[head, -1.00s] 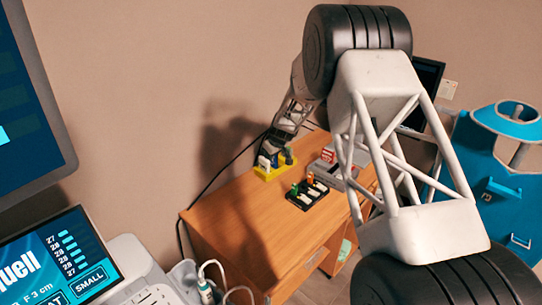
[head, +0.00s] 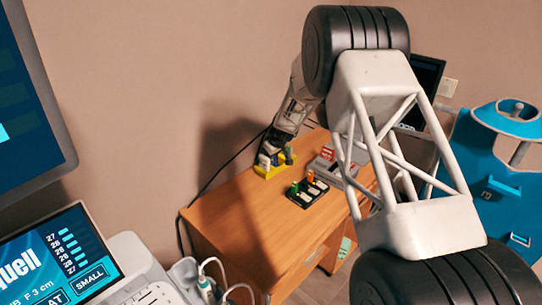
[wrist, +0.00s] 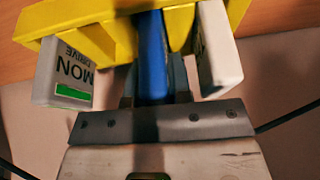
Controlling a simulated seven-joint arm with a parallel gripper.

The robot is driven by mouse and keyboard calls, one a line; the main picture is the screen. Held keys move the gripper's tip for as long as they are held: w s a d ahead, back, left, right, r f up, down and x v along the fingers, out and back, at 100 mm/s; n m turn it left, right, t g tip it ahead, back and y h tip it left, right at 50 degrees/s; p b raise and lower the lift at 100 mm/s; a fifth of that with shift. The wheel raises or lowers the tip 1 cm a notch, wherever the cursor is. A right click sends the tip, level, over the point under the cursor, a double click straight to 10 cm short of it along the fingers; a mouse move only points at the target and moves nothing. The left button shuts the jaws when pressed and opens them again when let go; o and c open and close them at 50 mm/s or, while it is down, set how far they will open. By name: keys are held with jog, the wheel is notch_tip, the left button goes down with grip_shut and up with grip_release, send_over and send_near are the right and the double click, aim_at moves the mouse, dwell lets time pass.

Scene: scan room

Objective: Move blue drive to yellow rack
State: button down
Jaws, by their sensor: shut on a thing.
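The blue drive (wrist: 152,58) stands between the fingers of my gripper (wrist: 152,88) in the wrist view, and the gripper is shut on it. The drive's far end lies within the yellow rack (wrist: 95,22), between two white drives. The wrist view does not show whether it is fully seated. In the head view the yellow rack (head: 262,174) sits at the back left of the wooden desk, with my gripper (head: 277,143) right above it. The blue drive is small and partly covered there.
A white drive (wrist: 65,75) with a green stripe and another white drive (wrist: 219,50) flank the blue one closely. A black rack (head: 307,193) with several drives stands nearer on the desk (head: 240,215). A grey device (head: 338,172) is to its right. The front left desktop is clear.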

jog(key=c, duration=1)
grip_release()
jog(key=shift+f, duration=0.1)
jog(key=shift+o, duration=0.5)
jog(key=shift+o, duration=0.5)
jog(key=shift+r, duration=3.45)
jog(key=shift+r, duration=0.1)
